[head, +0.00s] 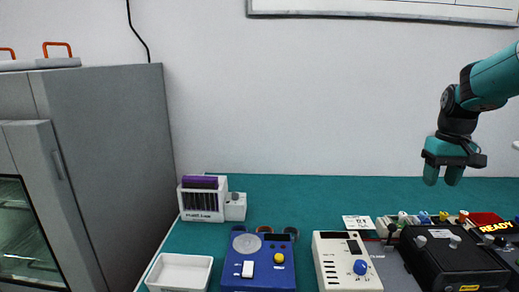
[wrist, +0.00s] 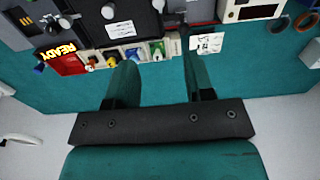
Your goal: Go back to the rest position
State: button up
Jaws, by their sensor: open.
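My gripper (head: 443,180) hangs at the right in the head view, pointing down above the back part of the green bench top (head: 300,190). Its teal fingers are apart with nothing between them. The wrist view shows the same two fingers (wrist: 160,75) spread, with green mat and a row of small coloured parts (wrist: 130,55) beyond them. The gripper touches nothing in either view.
A grey cabinet (head: 110,150) is far left. The back of the bench is clear.

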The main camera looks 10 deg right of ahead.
jog(key=s+a+r+n+t+y, duration=0.1)
jog(key=s+a+n, duration=0.1)
jog(key=a, duration=0.8)
jog(key=s+a+r+n, duration=0.1)
jog(key=s+a+n, duration=0.15)
jog(key=a, duration=0.75)
jog(key=s+a+n+y, duration=0.1)
jog(key=s+a+n, duration=0.1)
jog(key=s+a, duration=0.6)
jog(key=s+a+f+n+g+y, duration=0.1)
jog(key=s+a+n+y, duration=0.1)
jog(key=s+a, duration=0.7)
jog(key=shift+s+a+f+n, duration=0.3)
jog(key=shift+s+n, duration=0.1)
jog(key=shift+n, duration=0.15)
jog(key=shift+d, duration=0.1)
